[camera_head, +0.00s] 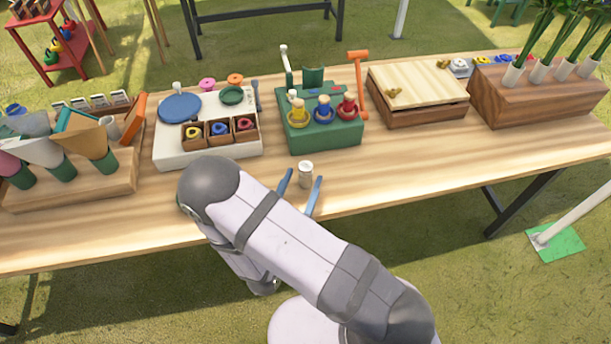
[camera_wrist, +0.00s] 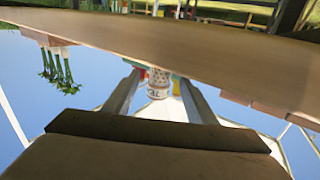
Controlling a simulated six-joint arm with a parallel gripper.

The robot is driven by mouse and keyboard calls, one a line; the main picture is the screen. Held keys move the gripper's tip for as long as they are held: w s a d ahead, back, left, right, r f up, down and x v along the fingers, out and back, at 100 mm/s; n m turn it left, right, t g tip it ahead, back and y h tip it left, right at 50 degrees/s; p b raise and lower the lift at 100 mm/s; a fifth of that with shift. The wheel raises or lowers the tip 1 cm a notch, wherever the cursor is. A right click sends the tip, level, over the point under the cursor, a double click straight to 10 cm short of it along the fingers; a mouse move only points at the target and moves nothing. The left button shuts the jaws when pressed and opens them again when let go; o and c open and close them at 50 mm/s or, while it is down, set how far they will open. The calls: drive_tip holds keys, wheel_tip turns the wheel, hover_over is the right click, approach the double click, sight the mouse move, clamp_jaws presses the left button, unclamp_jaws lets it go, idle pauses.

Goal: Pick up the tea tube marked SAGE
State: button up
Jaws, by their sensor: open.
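In the upside-down wrist view the tube (camera_wrist: 158,84) shows between the fingertips of my gripper (camera_wrist: 160,78), with a gap to each finger. Dark marks show on its label, but I cannot read the word SAGE on it.
Behind the tube stands a green box (camera_head: 325,135) with several colored pegs. A white tray (camera_head: 208,146) with small bins is left of it. A lidded wooden box (camera_head: 420,110) and a wooden planter (camera_head: 535,100) stand right. The table's front right is clear.

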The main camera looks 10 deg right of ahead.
sight(309, 164)
drive_tip(key=shift+r+p+x, duration=0.1)
drive_tip(key=shift+p+x, duration=0.55)
drive_tip(key=shift+x, duration=0.85)
drive_tip(key=shift+r+p+x, duration=0.15)
drive_tip(key=shift+p+x, duration=0.45)
drive_tip(key=shift+x, duration=0.9)
drive_tip(key=shift+w+d+f, duration=0.1)
drive_tip(key=shift+w+d, duration=0.2)
drive_tip(key=shift+w, duration=0.15)
drive_tip(key=c, duration=1.1)
